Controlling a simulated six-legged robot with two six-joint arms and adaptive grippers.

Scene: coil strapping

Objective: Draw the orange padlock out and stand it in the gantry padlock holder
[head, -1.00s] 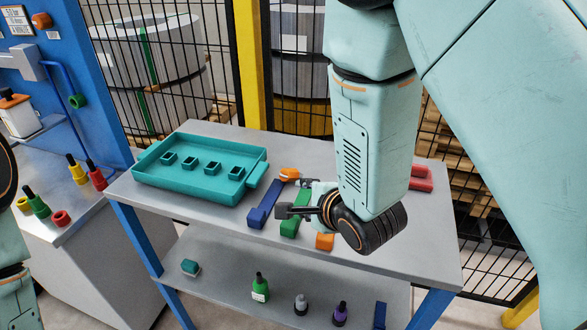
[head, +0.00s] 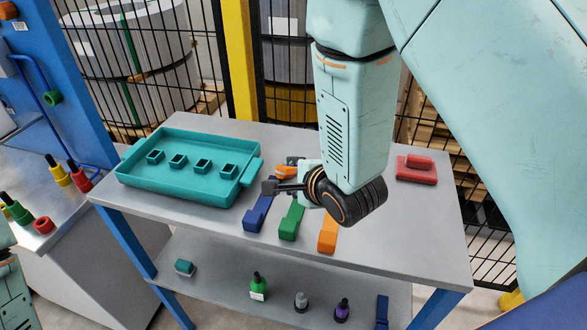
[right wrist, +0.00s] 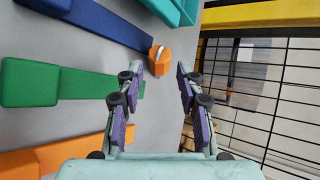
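The small orange padlock (head: 286,172) lies on the grey table, just beyond the far end of the blue bar. In the right wrist view the padlock (right wrist: 159,60) shows ahead of the fingertips, between their lines. My right gripper (head: 281,175) is open and empty above the bars, its fingers pointing at the padlock. The right wrist view shows its two purple-padded fingers (right wrist: 158,72) spread apart. A teal tray (head: 190,188) with several square sockets stands at the left of the table. I cannot tell which thing is the gantry padlock holder. My left gripper is not in view.
Blue (head: 260,212), green (head: 291,222) and orange (head: 328,232) bars lie side by side near the table's front edge. A red block (head: 416,170) sits at the right. Several bottles stand on the lower shelf (head: 215,275). A mesh fence stands behind the table.

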